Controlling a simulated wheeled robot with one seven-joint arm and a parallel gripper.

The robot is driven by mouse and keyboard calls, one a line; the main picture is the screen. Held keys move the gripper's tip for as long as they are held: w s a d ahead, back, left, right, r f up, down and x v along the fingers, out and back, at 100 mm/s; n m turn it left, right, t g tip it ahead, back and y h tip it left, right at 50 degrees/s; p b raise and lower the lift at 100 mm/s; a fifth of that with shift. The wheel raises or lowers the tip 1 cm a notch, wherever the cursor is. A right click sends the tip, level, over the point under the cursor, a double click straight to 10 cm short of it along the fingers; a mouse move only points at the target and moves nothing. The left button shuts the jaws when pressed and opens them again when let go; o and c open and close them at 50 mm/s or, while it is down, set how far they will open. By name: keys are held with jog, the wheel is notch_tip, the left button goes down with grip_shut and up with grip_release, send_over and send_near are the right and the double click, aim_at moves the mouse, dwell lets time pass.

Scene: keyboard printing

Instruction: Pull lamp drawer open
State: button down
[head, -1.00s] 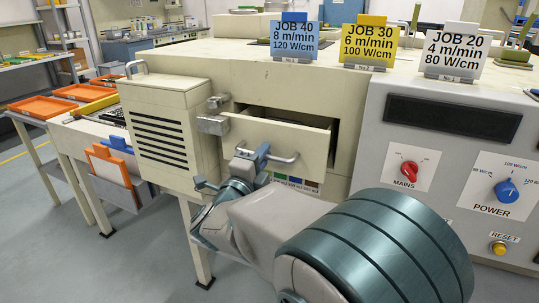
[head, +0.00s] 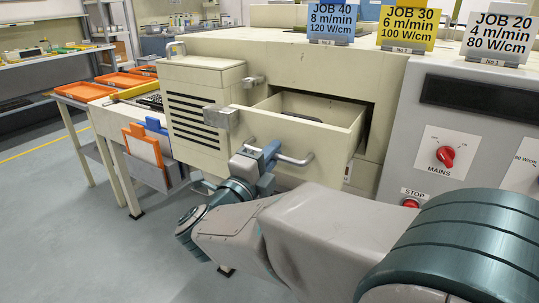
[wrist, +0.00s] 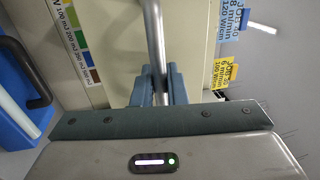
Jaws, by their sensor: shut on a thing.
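The lamp drawer (head: 300,138) is a cream box standing well out of the cream machine, with a dark item visible inside it. Its metal bar handle (head: 293,158) runs across the front. My gripper (head: 266,153) is shut on the handle near its left end. In the wrist view, the blue fingers (wrist: 158,88) close around the handle bar (wrist: 154,40), and the drawer front (wrist: 105,50) lies behind.
A vented cream housing (head: 200,115) with a metal latch block (head: 221,118) stands just left of the drawer. The grey control panel (head: 455,140) with a red MAINS knob (head: 446,157) is at right. Orange trays (head: 125,80) sit on a side table. Open floor lies at lower left.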

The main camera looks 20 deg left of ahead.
jog(key=c, duration=1.6)
grip_release()
jog(key=shift+o, duration=0.2)
jog(key=v, duration=1.3)
jog(key=shift+s, duration=0.4)
jog(key=shift+a, duration=0.1)
jog(key=shift+f, duration=0.1)
